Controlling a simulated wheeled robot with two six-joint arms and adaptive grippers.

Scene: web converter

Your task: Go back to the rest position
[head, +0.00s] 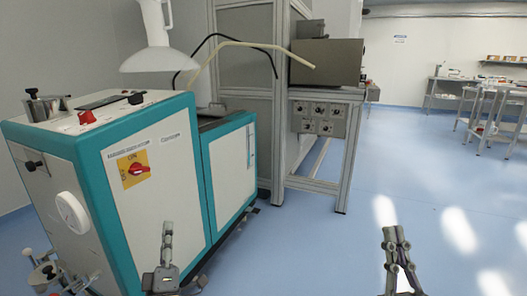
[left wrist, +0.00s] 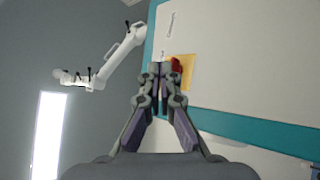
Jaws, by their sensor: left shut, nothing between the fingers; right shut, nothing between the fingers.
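My left gripper (head: 167,228) is shut and empty, its fingers pointing up in front of the machine's white side panel in the head view. In the left wrist view its closed fingertips (left wrist: 160,70) overlap the yellow plate with the red rotary switch (left wrist: 177,64); I cannot tell the gap to the panel. My right gripper (head: 395,235) is shut and empty, pointing up over the open blue floor at the lower right of the head view. The web converter (head: 162,195), a white and teal cabinet, stands at the left.
The machine carries its own red rotary switch on yellow (head: 136,169), a red knob (head: 87,117) and a white handwheel (head: 72,213). A grey metal frame (head: 349,150) with a box (head: 327,62) stands behind it. Work tables (head: 495,118) are far right. The floor (head: 400,170) between is clear.

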